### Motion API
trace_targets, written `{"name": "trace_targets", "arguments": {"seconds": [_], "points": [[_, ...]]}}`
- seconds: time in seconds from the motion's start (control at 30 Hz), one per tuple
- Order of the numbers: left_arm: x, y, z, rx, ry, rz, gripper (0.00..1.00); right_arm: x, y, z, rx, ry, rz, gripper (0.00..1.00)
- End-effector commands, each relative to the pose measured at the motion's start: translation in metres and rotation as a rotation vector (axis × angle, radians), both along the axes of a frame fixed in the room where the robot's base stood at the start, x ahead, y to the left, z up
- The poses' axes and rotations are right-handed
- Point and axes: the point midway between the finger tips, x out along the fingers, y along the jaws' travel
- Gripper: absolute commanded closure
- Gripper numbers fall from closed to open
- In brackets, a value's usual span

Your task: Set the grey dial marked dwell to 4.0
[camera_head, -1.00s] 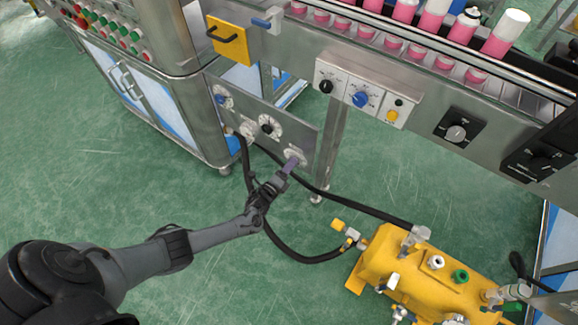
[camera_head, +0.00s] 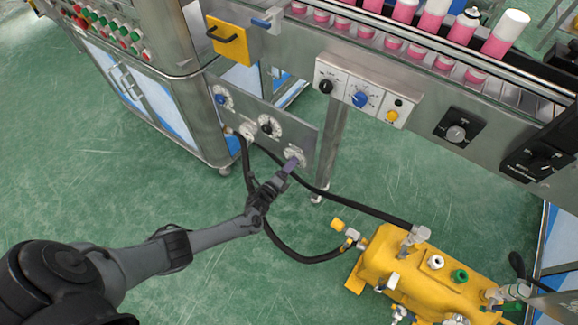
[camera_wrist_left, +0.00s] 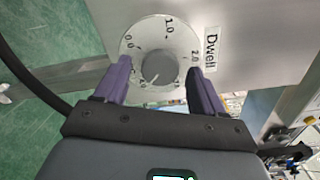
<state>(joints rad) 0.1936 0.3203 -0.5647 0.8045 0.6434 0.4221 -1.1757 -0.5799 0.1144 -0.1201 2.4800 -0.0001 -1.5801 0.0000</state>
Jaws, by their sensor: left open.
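The grey dwell dial (camera_wrist_left: 158,68) is a round knob on a white scale plate in the left wrist view. I cannot tell the pointer's reading. A "Dwell" label (camera_wrist_left: 211,48) is beside it. My left gripper (camera_wrist_left: 159,76) is open, with one purple finger on each side of the knob; contact is not clear. In the head view the left gripper (camera_head: 291,164) reaches the dial's plate (camera_head: 295,154) at the panel's lower right end, partly covering it.
Other dials, one blue (camera_head: 221,98) and one black (camera_head: 266,126), sit on the same panel. Black hoses (camera_head: 340,205) run below to a yellow tank (camera_head: 400,265). A conveyor with pink cans (camera_head: 435,18) is above. Green floor is open at the lower left.

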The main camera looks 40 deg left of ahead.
Motion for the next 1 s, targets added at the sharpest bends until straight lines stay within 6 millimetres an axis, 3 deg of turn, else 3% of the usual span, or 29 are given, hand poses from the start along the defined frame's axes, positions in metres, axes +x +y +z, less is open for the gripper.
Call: {"name": "trace_targets", "arguments": {"seconds": [0.17, 0.6, 0.8, 1.0], "points": [[-0.017, -0.002, 0.002, 0.0, 0.003, 0.0, 0.31, 0.0, 0.0, 0.011, -0.002, 0.0, 0.002, 0.57], [-0.088, -0.008, 0.002, 0.0, 0.002, 0.001, 0.31, 0.0, -0.002, 0.037, -0.009, 0.0, 0.006, 0.57], [-0.103, -0.01, 0.001, 0.0, 0.0, 0.0, 0.31, 0.0, -0.002, 0.041, -0.009, 0.0, 0.006, 0.57], [-0.106, -0.01, 0.0, 0.0, -0.001, 0.001, 0.31, 0.0, -0.001, 0.041, -0.005, 0.0, 0.004, 0.57]]}}
